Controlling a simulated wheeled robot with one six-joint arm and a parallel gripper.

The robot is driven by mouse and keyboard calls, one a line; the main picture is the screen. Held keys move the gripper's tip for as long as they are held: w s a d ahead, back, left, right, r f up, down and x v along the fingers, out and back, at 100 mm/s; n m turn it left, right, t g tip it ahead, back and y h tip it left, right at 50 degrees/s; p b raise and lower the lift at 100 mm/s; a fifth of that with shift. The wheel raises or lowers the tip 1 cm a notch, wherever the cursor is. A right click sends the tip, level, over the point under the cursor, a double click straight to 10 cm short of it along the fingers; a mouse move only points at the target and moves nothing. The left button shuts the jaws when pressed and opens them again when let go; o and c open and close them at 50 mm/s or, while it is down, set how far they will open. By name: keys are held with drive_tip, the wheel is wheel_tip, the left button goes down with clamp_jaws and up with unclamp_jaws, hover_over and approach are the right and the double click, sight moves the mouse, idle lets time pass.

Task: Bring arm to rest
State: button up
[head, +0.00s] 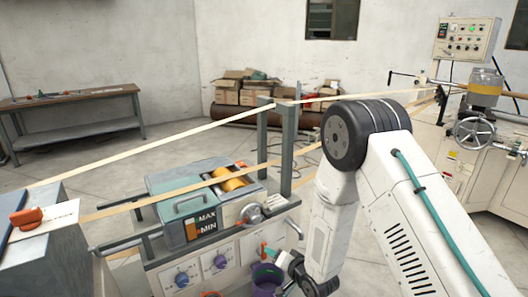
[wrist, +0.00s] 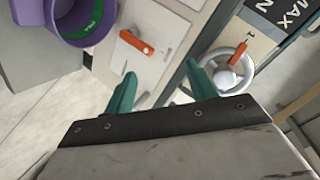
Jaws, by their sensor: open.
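My arm reaches down in front of the glue machine (head: 180,262) in the head view. Beyond the fingers are a white panel with an orange lever (wrist: 137,42) and a handwheel (wrist: 232,72) with an orange handle. A purple bucket (wrist: 72,28) shows at the upper left there, and its rim also shows in the head view (head: 267,272).
A grey lidded tank (head: 190,208) marked MAX and MIN tops the machine. Pale strips (head: 150,145) run across above it. A workbench (head: 70,97) stands at the back left, boxes (head: 245,90) at the back wall, and a control panel (head: 465,37) at the right. Open floor lies behind.

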drive_tip(key=s+d+r+n+g+h, duration=0.4)
drive_tip(key=s+d+r+g+h, duration=0.4)
drive_tip(key=s+d+r, duration=0.5)
drive_tip(key=s+d+r+g, duration=0.1)
drive_tip(key=s+d+r, duration=0.3)
drive_tip(key=s+r, duration=0.7)
drive_tip(key=s+d+r+y, duration=0.1)
drive_tip(key=s+d+r, duration=0.4)
drive_tip(key=s+r, duration=0.7)
drive_tip(key=shift+s+d+g, duration=0.25)
drive_tip(key=shift+s+g, duration=0.15)
drive_tip(key=shift+s, duration=0.25)
